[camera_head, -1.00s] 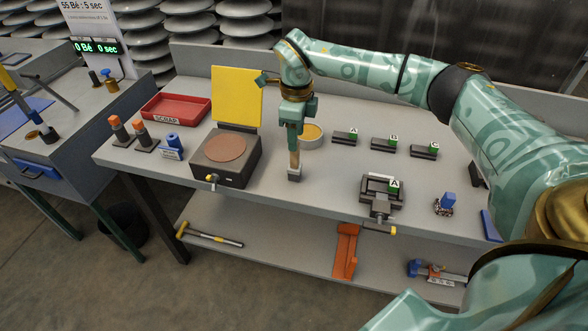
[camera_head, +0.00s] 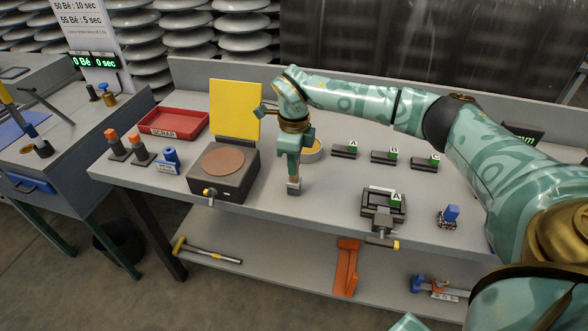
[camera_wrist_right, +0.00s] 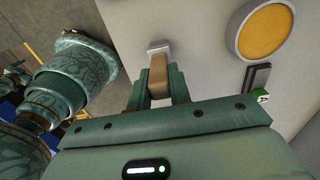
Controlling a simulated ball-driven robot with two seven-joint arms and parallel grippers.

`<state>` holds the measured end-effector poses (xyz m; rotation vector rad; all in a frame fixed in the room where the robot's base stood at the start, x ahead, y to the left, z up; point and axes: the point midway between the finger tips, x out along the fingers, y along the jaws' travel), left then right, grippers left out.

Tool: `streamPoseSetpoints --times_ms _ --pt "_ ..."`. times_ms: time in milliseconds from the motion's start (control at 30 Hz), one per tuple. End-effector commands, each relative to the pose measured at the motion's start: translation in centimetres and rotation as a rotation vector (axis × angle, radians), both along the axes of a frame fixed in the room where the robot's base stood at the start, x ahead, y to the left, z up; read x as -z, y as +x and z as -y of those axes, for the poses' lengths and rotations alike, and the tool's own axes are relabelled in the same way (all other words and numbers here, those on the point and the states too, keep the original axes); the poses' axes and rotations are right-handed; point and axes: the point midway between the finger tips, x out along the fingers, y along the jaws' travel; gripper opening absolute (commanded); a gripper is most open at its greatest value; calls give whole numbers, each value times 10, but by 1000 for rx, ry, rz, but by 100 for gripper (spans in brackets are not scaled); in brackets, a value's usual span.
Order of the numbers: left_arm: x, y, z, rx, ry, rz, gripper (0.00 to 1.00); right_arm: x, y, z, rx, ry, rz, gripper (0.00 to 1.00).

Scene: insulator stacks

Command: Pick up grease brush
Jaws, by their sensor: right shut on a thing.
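The grease brush (camera_head: 293,188) has a wooden handle and a grey head. It stands about upright over the table, head down, right of the dark box with the round brown plate. My right gripper (camera_head: 294,172) points down and is shut on its handle. The fingers hide most of the handle in the head view. In the right wrist view the brush's wooden part (camera_wrist_right: 158,78) sits between the two fingers (camera_wrist_right: 160,95), with the grey head beyond them. I cannot tell whether the head touches the table. My left gripper is not in view.
A round dish of yellow grease (camera_head: 311,152) stands just behind my right gripper. The dark box (camera_head: 225,190) and a yellow panel (camera_head: 235,110) are to the left. Labelled dark blocks (camera_head: 384,157) and a vise-like fixture (camera_head: 383,205) are to the right. The tabletop (camera_head: 330,195) between is clear.

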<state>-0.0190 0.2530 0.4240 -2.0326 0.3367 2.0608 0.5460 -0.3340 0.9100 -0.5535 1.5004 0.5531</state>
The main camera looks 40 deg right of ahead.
Motion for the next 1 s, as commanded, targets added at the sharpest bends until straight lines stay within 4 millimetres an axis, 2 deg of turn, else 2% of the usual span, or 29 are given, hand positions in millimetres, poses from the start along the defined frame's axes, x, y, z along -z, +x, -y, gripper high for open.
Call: streamPoseSetpoints --times_ms 167,267,500,733,1000 --pt "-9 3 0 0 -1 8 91 -20 0 0 1 1 4 0" --pt "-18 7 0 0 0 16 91 -41 -1 -1 -1 0 6 0" --pt "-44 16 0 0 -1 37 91 -101 -38 -35 -5 0 9 0" --pt "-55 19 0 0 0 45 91 -120 -81 -76 -5 0 4 0" --pt "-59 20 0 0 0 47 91 -129 -101 -95 0 1 1 0"
